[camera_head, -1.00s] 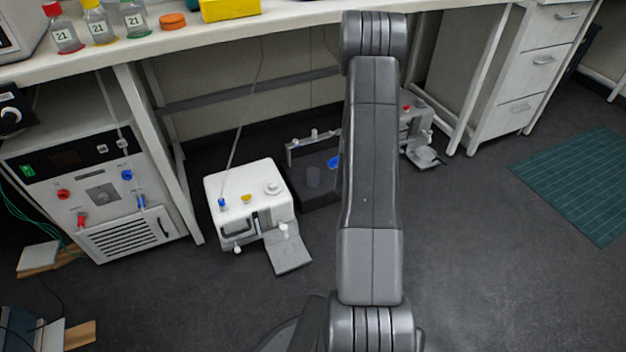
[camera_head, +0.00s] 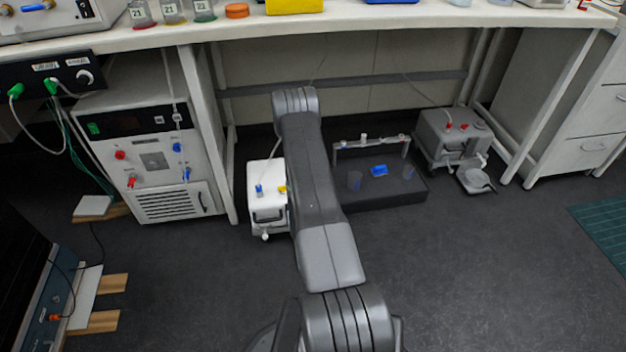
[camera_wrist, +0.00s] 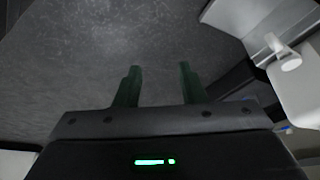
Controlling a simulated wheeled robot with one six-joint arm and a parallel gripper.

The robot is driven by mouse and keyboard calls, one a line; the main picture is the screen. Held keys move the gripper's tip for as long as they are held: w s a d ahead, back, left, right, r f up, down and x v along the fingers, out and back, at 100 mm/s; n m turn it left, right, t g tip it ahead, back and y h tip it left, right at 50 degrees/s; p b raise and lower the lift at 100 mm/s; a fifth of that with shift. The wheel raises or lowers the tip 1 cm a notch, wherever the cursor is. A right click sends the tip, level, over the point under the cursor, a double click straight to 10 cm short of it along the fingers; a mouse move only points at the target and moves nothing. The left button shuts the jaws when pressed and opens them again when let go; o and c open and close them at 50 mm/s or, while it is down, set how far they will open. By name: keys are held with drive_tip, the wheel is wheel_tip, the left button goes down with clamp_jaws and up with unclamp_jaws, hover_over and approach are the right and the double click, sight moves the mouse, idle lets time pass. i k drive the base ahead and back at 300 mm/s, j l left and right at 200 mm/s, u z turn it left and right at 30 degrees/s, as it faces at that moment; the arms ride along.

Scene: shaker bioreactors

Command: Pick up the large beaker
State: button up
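A small translucent beaker-like vessel (camera_head: 355,181) stands on the left part of a low black platform (camera_head: 385,197) on the floor under the bench. A second small clear vessel (camera_head: 408,172) stands at its right. Which is the large beaker I cannot tell at this size. My gripper (camera_wrist: 160,82) shows in the wrist view with its two green fingers apart and nothing between them. Grey floor lies beyond the fingers. In the head view my arm hides the gripper.
A blue item (camera_head: 379,170) lies on the platform. A white device (camera_head: 266,205) stands left of it, partly behind my arm. A grey device (camera_head: 452,140) stands right. The bench (camera_head: 340,22) overhangs them. Open floor lies in front.

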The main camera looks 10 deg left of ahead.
sight(354, 178)
drive_tip(key=i+l+u, duration=0.5)
drive_tip(key=l+u, duration=0.3)
drive_tip(key=i+l+u, duration=0.25)
drive_tip(key=l, duration=0.25)
drive_tip(key=l+u, duration=0.25)
drive_tip(key=l, duration=0.15)
drive_tip(key=i+l, duration=0.6)
drive_tip(key=l, duration=0.2)
